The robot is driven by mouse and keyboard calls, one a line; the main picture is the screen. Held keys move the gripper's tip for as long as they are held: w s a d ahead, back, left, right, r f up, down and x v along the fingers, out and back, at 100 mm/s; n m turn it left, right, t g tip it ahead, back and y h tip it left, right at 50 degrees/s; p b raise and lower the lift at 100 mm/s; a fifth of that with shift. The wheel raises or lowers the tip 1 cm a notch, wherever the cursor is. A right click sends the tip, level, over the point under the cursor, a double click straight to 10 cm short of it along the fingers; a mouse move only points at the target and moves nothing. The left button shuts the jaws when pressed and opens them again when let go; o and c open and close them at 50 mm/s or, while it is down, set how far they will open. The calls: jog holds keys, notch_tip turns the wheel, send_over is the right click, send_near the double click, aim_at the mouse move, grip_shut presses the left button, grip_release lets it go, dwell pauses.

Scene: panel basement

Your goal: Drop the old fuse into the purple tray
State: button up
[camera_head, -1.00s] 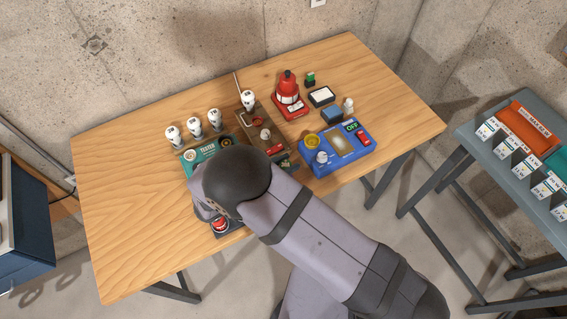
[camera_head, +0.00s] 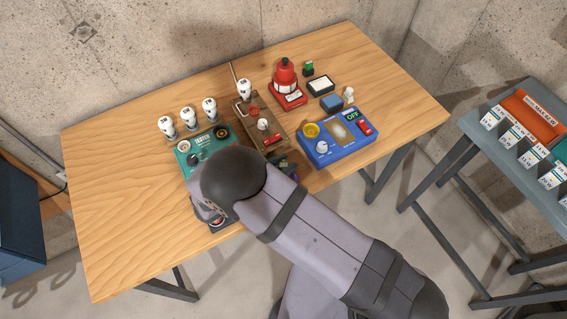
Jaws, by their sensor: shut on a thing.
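My gripper (camera_head: 206,210) shows only in part, at the left of my dark wrist, low over the front of the table. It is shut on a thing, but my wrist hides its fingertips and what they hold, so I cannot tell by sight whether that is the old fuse. A small dark tray-like thing with a purple edge (camera_head: 292,174) shows just right of my wrist at the table's front edge. It is partly covered by my arm, and I cannot tell what lies in it.
A brown board (camera_head: 274,134), a red lantern-like device (camera_head: 286,80) and a blue panel (camera_head: 361,146) stand to the right. The table's left side (camera_head: 110,190) is clear.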

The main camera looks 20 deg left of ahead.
jog(key=o, duration=1.1)
jog(key=b+v, duration=0.3)
jog(key=v, duration=0.4)
jog(key=shift+s, duration=0.15)
jog(key=shift+a, duration=0.1)
